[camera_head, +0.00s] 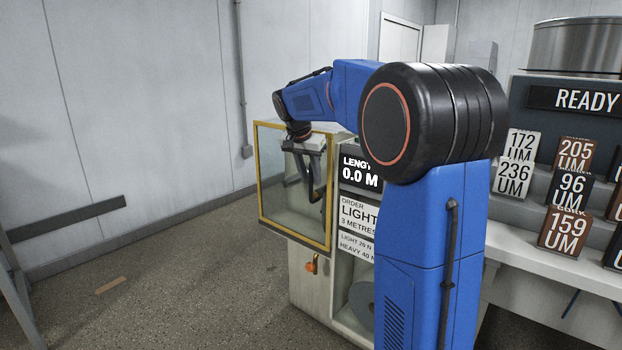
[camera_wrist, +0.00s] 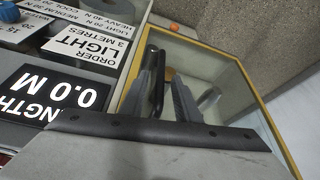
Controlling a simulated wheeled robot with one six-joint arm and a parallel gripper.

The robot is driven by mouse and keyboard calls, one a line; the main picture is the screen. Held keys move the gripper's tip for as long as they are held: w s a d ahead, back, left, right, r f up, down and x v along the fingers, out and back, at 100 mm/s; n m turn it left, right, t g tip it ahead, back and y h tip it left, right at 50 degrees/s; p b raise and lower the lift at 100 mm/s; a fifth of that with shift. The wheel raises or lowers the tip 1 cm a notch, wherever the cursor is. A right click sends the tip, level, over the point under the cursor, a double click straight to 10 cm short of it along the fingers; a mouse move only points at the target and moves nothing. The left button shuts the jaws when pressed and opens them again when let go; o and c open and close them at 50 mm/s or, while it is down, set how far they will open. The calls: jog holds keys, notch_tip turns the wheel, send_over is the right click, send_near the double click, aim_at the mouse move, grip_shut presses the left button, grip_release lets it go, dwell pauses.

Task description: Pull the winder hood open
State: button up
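The winder hood (camera_head: 257,175) is a clear pane in a yellow frame on the left side of the pale machine; its frame also shows in the wrist view (camera_wrist: 225,52). My gripper (camera_head: 314,190) points down by the hood's right side, partly seen against the pane. In the wrist view its two grey fingers (camera_wrist: 166,75) stand apart. A black handle bar (camera_wrist: 158,88) lies between them, closer to the left finger, with a gap to the right one. I cannot tell whether a finger touches the bar. The hood's hinge side is not clear.
The machine shows a "0.0 M" length display (camera_head: 360,175) and an order card (camera_head: 357,214). An orange knob (camera_head: 310,267) sits below the hood. A bench with labelled sample cards (camera_head: 565,229) stands at the right.

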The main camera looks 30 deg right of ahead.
jog(key=shift+w+d+f, duration=0.1)
jog(key=shift+d+f, duration=0.15)
jog(key=shift+f, duration=0.35)
grip_shut()
